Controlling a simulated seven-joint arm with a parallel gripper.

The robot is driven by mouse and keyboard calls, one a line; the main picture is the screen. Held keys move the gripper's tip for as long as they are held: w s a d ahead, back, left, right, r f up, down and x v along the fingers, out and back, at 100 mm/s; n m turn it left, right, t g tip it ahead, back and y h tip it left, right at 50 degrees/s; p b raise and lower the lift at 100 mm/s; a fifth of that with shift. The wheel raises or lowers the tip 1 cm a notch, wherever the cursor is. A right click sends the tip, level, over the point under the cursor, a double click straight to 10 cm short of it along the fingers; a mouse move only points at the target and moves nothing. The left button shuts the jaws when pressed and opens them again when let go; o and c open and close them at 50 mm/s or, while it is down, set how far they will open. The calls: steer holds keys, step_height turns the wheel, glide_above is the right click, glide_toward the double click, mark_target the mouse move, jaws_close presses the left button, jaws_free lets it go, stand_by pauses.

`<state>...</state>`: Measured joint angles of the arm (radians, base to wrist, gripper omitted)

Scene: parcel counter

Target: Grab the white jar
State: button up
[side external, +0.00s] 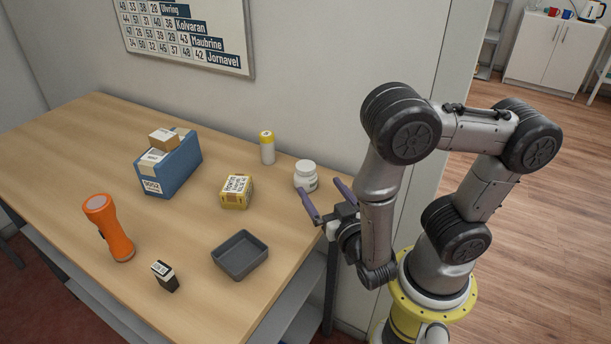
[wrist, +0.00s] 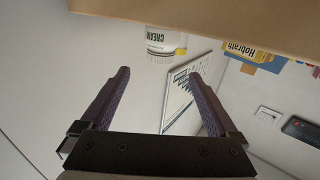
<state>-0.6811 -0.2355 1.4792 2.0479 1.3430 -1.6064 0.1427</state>
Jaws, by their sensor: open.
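The white jar (side external: 306,178) stands upright on the counter near its right end, close to the wall, with a white lid. In the wrist view, which is upside down, a white container lettered CREAM (wrist: 165,40) shows beyond the fingertips, looking like the same jar. My gripper (side external: 321,189) is open and empty at the counter's right edge, its fingers pointing towards the jar.
A yellow-capped white bottle (side external: 267,147) stands left of the jar. A yellow box (side external: 236,191), a grey tray (side external: 218,263), a blue bin (side external: 185,162) with boxes, an orange flashlight (side external: 110,229) and a small black box (side external: 165,277) are further off.

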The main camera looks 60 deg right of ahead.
mark_target(309, 172)
steer(key=shift+x, duration=3.7)
jaws_close()
steer(key=shift+r, duration=0.15)
